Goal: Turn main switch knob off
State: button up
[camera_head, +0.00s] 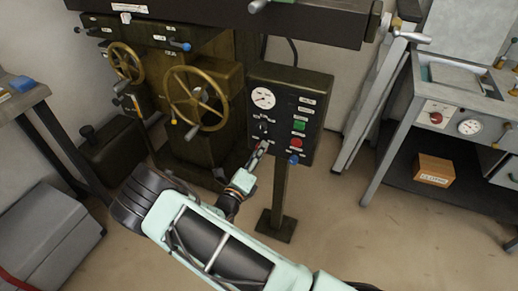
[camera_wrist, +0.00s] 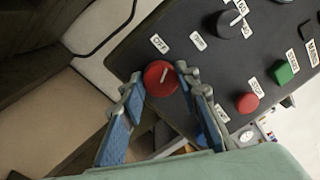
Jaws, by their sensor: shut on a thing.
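The main switch knob (camera_wrist: 158,86) is a red round knob with a white line, on the dark face of the control panel (camera_head: 289,83). In the wrist view, my gripper (camera_wrist: 161,77) has its fingers on either side of the knob, shut on it. The white line runs up and slightly right in that view. An OFF label (camera_wrist: 158,43) sits just above the knob, and a second small label (camera_wrist: 198,40) is up and right. In the head view, my gripper (camera_head: 264,147) reaches the panel's lower left; the knob cannot be made out there.
A green button (camera_wrist: 286,71), a red button (camera_wrist: 247,103) and a black knob (camera_wrist: 231,24) share the panel. A gauge (camera_head: 263,98) is at its upper left. A machine with brass handwheels (camera_head: 196,99) stands close left. A workbench (camera_head: 400,125) is at the right.

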jog(key=shift+n+p, duration=0.5)
jog(key=shift+n, duration=1.2)
jog(key=o, duration=1.2)
jog(key=shift+c, duration=0.2)
jog(key=shift+s, duration=0.15)
jog(key=r+v, duration=0.1)
jog(key=v, duration=1)
jog(key=shift+s+f, duration=0.45)
jog(key=shift+f, duration=0.1)
